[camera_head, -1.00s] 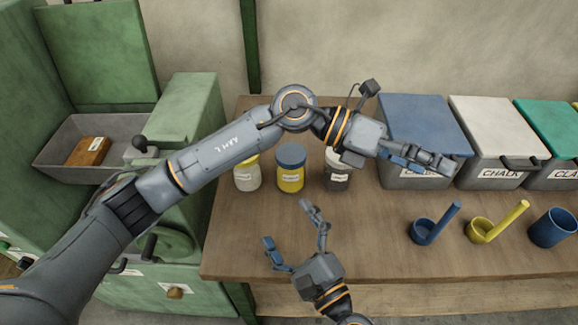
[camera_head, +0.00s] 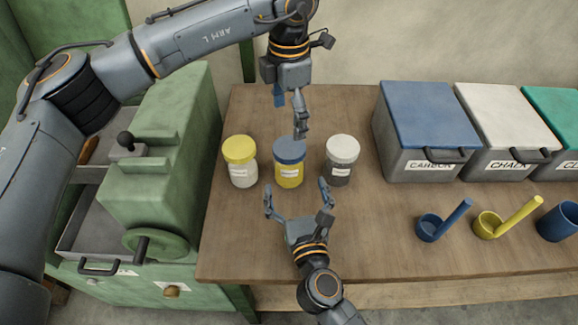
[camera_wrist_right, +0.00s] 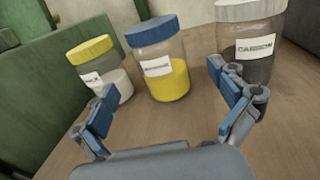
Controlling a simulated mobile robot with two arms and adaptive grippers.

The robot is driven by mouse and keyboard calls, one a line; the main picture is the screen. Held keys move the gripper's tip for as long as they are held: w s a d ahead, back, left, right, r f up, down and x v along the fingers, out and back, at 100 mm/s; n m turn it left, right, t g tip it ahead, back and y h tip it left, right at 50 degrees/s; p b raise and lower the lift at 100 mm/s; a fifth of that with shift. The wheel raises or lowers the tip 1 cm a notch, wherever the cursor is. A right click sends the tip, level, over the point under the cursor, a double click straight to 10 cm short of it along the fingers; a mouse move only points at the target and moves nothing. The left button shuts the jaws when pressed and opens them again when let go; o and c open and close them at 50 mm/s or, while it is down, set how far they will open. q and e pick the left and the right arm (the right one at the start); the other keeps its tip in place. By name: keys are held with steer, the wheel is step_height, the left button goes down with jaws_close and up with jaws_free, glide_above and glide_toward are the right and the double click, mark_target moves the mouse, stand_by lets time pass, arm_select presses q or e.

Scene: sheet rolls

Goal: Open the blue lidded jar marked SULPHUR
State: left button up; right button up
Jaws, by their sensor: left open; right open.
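The blue-lidded jar (camera_head: 289,172) with yellow contents stands upright on the wooden table, its blue lid (camera_head: 290,151) on. It also shows in the right wrist view (camera_wrist_right: 160,66); its label is too blurred to read. My left gripper (camera_head: 288,118) is open and points down just behind and above the blue lid, apart from it as far as I can tell. My right gripper (camera_head: 297,190) is open in front of the jar, its fingers spread to either side. In the right wrist view its fingers (camera_wrist_right: 168,105) frame the jar with gaps on both sides.
A yellow-lidded jar (camera_head: 240,165) stands close on the left and a white-lidded jar (camera_head: 341,160), labelled CARBON, on the right. Lidded bins (camera_head: 428,130) and scoops (camera_head: 440,222) are farther right. A green machine (camera_head: 160,165) stands left of the table (camera_head: 385,250).

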mark_target(289, 146)
steer(key=w, duration=0.2)
steer(key=w+a, duration=0.1)
steer(key=w, duration=0.4)
steer(key=shift+w+a, duration=0.15)
steer(key=shift+w, duration=0.2)
jaws_close()
arm_select(q)
steer(key=m, duration=1.1)
steer(key=shift+m, duration=0.4)
steer(key=m, duration=1)
steer(key=shift+m, duration=0.3)
steer(key=shift+f, duration=4)
steer(key=shift+c, duration=0.4)
